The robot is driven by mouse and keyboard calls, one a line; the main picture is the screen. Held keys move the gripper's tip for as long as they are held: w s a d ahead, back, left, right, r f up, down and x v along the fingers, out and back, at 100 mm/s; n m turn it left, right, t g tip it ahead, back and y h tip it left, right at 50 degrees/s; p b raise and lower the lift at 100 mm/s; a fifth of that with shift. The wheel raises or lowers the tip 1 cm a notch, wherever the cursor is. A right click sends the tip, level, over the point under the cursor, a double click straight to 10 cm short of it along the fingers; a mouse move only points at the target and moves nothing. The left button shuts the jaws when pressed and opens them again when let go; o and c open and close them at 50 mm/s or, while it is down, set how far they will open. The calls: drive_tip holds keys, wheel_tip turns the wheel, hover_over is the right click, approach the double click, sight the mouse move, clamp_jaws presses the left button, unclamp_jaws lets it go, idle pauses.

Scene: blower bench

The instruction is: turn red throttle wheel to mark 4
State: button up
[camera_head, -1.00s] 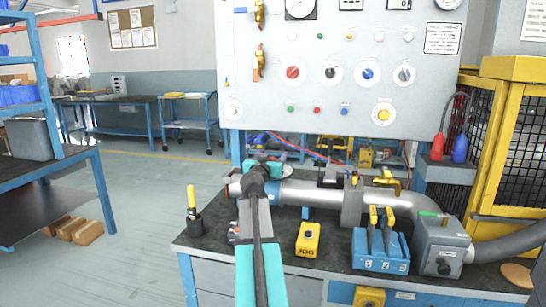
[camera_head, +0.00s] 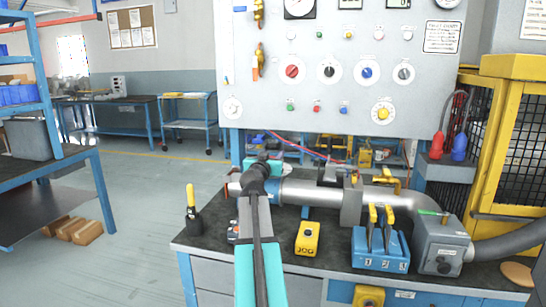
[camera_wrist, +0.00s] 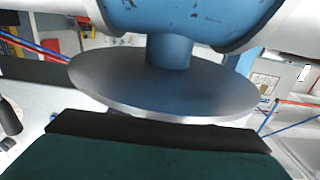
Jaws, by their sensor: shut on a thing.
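My gripper (camera_head: 266,170) is at the blue valve body on the grey pipe (camera_head: 315,192) at the back of the bench. In the wrist view the blue valve body (camera_wrist: 195,22) has a short stem down to a grey metal disc (camera_wrist: 165,80). My dark finger (camera_wrist: 160,130) is close in front of the disc and covers what lies behind it. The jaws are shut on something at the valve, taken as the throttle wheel. The wheel's red surface, its pointer and mark 4 are hidden.
A yellow JOG box (camera_head: 307,238), a blue lever box (camera_head: 380,249) and a grey box (camera_head: 441,243) stand on the right of the bench. The panel (camera_head: 340,110) rises behind.

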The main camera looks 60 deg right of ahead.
drive_tip(key=shift+f+m+g+h+b, duration=0.2)
drive_tip(key=shift+m+g+b, duration=0.8)
drive_tip(key=shift+b, duration=2.7)
drive_tip(key=g+b, duration=0.2)
drive_tip(key=b, duration=0.1)
drive_tip(key=shift+s+r+m, duration=0.1)
drive_tip(key=shift+r+m, duration=0.05)
drive_tip(key=shift+m, duration=0.15)
drive_tip(key=shift+s+r+g+b, duration=0.1)
drive_tip(key=shift+r+g+b, duration=0.05)
drive_tip(key=shift+g+b, duration=0.2)
drive_tip(key=o, duration=1)
drive_tip(key=shift+o, duration=0.2)
drive_tip(key=shift+s, duration=0.1)
drive_tip(key=shift+s+a, duration=0.1)
